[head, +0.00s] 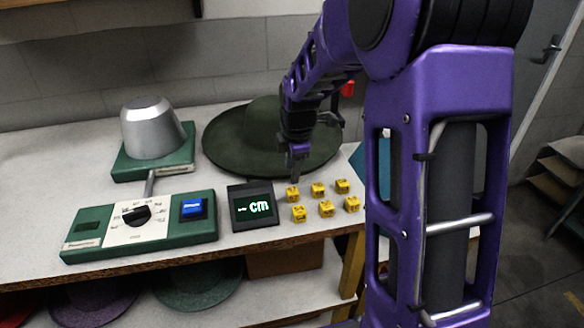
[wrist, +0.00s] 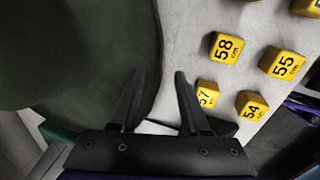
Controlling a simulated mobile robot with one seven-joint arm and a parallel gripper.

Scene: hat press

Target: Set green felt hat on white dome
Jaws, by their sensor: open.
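The dark green felt hat (head: 222,140) lies brim down on the table, with a wide brim and rounded crown. It fills the left of the wrist view (wrist: 75,50). My gripper (head: 297,168) is over the hat's front right brim in the head view and hides part of it. In the wrist view my gripper (wrist: 159,80) is open with nothing between its fingers; the brim edge passes near the left finger. I cannot tell whether they touch. The dome (head: 148,128) looks silver-grey and stands bare on a green base (head: 128,168) at the left.
Several yellow number cubes (head: 318,190) stand right of the gripper. More hats lie on the shelf below.

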